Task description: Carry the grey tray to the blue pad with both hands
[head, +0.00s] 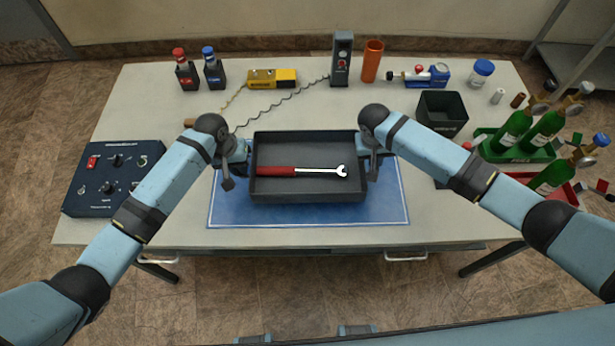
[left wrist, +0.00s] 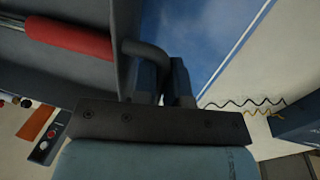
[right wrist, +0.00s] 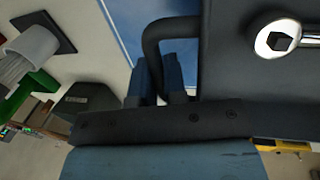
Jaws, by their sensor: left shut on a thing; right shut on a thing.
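The grey tray (head: 308,196) is level over the blue pad (head: 308,215), its far edge reaching past the pad's visible far side. Whether it touches the pad cannot be told. A wrench with a red handle (head: 277,171) lies inside the tray. My left gripper (head: 238,160) is shut on the tray's left handle, which shows in the left wrist view (left wrist: 148,50). My right gripper (head: 373,160) is shut on the right handle, seen in the right wrist view (right wrist: 160,32). The fingers partly hide both handles.
A dark blue control box (head: 113,178) stands at the left. A black bin (head: 442,112) and green bottles (head: 513,130) in a green rack stand at the right. A yellow device (head: 272,78), a grey meter (head: 342,60) and an orange cylinder (head: 372,61) stand behind. The table's front strip is clear.

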